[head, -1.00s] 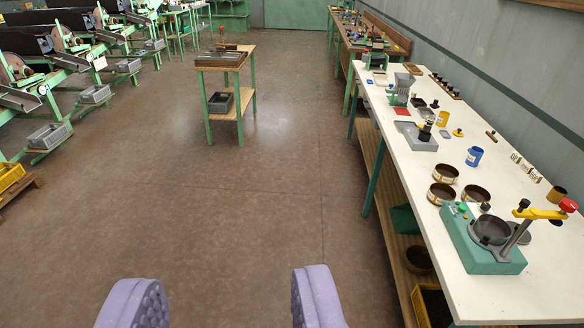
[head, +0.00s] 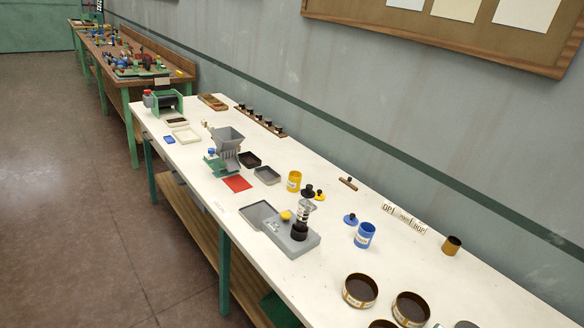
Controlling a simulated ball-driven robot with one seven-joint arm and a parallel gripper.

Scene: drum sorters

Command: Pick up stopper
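Several small knobbed pieces that look like stoppers or lids stand on the white bench (head: 203,200). A blue one (head: 350,219) sits just left of the blue cup (head: 364,235). A black one (head: 308,191) and a yellow one (head: 320,197) sit right of the yellow cup (head: 294,181). A yellow knob (head: 286,215) sits at a grey stand (head: 293,238) holding a clear and black cylinder (head: 301,225). I cannot tell which piece is the task's stopper. My gripper is out of view.
Round brown-filled pans (head: 360,290) stand at the bench's near end. A grey hopper machine (head: 226,148), a red plate (head: 237,184) and dark trays (head: 267,175) stand farther along. The wall (head: 330,110) runs behind the bench. Open floor (head: 80,220) lies to the left.

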